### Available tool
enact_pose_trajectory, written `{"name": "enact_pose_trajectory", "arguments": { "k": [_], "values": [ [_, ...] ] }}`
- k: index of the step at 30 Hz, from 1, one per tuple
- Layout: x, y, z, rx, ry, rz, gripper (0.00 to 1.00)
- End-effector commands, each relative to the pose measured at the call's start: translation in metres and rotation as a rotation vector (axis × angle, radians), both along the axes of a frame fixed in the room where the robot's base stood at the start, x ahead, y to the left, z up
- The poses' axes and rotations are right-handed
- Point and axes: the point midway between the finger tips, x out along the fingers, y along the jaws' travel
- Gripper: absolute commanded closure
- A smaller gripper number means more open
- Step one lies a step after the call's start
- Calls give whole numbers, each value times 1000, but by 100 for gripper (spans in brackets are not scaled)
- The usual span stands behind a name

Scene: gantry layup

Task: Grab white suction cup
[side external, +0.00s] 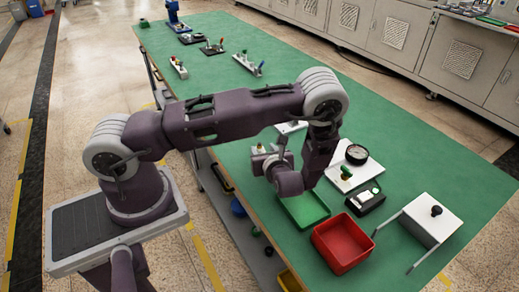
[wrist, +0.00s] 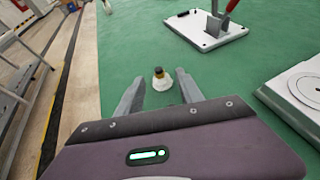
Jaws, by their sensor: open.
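The white suction cup (wrist: 161,84) stands upright on the green table in the wrist view, with a brass band and a dark top. My gripper (wrist: 158,77) is open, its two grey fingers apart on either side of the cup in the picture. The cup appears between the fingertips or just beyond them, with nothing clamped. In the side external view my gripper (side external: 257,160) is low near the table's left edge, partly hidden by my wrist. I cannot clearly make out the cup there.
In the wrist view, a white plate with a lever (wrist: 205,32) lies beyond and a pale block (wrist: 298,88) is at right. The side external view shows a green tray (side external: 301,212), a red bin (side external: 342,262), a gauge board (side external: 338,178) and a white box (side external: 432,222).

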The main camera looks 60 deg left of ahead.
Motion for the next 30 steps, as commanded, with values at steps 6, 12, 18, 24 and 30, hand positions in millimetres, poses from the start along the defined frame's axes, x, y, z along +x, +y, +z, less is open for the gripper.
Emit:
{"name": "enact_pose_trajectory", "arguments": {
  "k": [6, 12, 18, 24, 30],
  "values": [
    [9, 34, -14, 0, 1, 4, 56],
    [11, 38, -15, 0, -1, 3, 56],
    [11, 38, -15, -1, 0, 4, 86],
    [11, 38, -15, 0, -1, 4, 100],
    [11, 38, -13, 0, -2, 4, 100]
  ]
}}
